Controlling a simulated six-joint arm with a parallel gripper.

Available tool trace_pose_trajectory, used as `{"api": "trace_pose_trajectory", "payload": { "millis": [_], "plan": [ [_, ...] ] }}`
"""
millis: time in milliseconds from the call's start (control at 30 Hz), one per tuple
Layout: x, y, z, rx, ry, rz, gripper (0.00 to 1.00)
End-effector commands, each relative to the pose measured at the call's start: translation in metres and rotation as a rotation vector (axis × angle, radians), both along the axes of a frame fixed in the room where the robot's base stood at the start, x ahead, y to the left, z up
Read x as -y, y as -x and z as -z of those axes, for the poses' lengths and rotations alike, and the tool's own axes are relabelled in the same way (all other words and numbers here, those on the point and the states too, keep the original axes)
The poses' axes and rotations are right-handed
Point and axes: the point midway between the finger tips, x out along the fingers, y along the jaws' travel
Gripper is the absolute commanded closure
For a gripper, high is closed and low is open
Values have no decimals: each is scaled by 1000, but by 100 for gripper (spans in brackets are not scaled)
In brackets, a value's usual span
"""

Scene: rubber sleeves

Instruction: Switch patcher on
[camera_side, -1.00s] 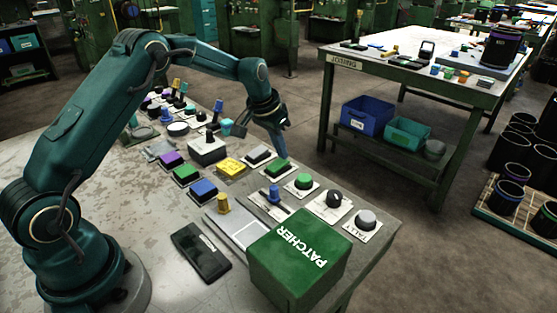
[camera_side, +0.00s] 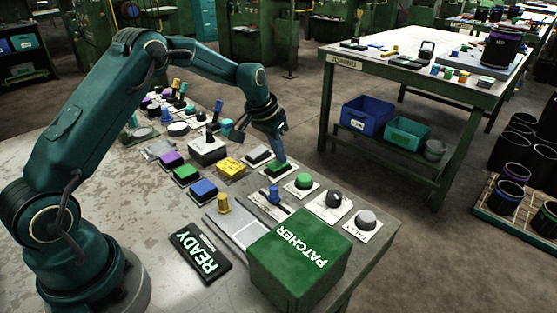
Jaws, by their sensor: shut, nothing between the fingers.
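The green box lettered PATCHER (camera_side: 285,268) stands at the front right end of the control table. The small dark display (camera_side: 201,254) beside it is lit and reads READY. My gripper (camera_side: 283,159) is shut and empty, pointing down. Its tips are at the green button (camera_side: 274,170) in the right row and seem to touch its top; the tips hide part of it. Another green button (camera_side: 304,181) sits just nearer the camera, clear of my gripper.
Around are a blue button (camera_side: 203,188), a yellow button (camera_side: 231,166), a blue lever (camera_side: 274,194), a yellow-knobbed slider (camera_side: 223,203), a black knob (camera_side: 334,199) and a grey button (camera_side: 366,218). A bench (camera_side: 410,75) marked JOINING stands behind.

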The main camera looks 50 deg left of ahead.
Motion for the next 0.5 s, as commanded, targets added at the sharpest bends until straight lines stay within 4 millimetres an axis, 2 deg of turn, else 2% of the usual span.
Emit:
{"api": "trace_pose_trajectory", "payload": {
  "millis": [167,500],
  "plan": [
    [0,7,-1,0,0,0,100],
    [0,7,-2,1,0,0,100]
  ]
}}
